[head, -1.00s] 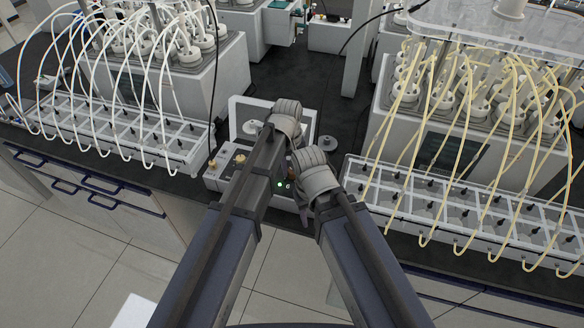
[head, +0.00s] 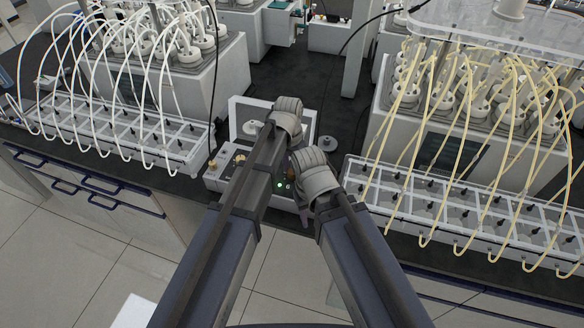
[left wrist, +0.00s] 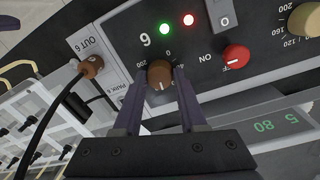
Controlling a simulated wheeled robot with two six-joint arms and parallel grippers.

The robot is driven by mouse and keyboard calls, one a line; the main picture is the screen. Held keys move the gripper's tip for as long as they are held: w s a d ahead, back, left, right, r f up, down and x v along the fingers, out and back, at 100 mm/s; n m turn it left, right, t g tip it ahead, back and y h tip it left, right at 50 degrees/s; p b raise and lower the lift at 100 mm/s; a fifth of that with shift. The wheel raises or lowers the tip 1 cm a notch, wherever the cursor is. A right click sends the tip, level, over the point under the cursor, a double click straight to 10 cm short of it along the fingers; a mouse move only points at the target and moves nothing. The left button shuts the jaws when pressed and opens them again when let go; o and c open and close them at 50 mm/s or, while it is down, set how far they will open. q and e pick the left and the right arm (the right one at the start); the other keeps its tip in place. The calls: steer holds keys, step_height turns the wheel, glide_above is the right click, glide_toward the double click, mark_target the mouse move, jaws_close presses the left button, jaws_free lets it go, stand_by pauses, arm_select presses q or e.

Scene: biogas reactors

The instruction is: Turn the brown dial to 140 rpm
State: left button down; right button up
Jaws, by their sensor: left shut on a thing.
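The brown dial (left wrist: 160,75) sits on a dark panel in the left wrist view, close to a green light (left wrist: 165,29) and a red light (left wrist: 188,20). My left gripper (left wrist: 157,84) is shut on it, one finger on each side. The dial's white mark points toward the bottom of the picture, between the fingers. The scale numbers there are hidden, so I cannot read the setting. In the head view my left arm covers part of the control box (head: 216,181). My right arm reaches in beside it; its gripper is mostly hidden behind its wrist.
A red knob (left wrist: 235,57) and a beige knob (left wrist: 305,21) are on the same panel, with a green display (left wrist: 277,123) below. A brown plug (left wrist: 92,66) with a black cable sits at OUT 6. Tube racks (head: 110,130) and (head: 470,215) flank the box.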

arm_select(q)
steer(key=m, duration=0.4)
steer(key=shift+m, duration=2.6)
steer(key=shift+c, duration=2.3)
jaws_free()
steer(key=r+p, duration=0.8)
steer(key=shift+w, duration=0.2)
steer(key=shift+f, duration=0.1)
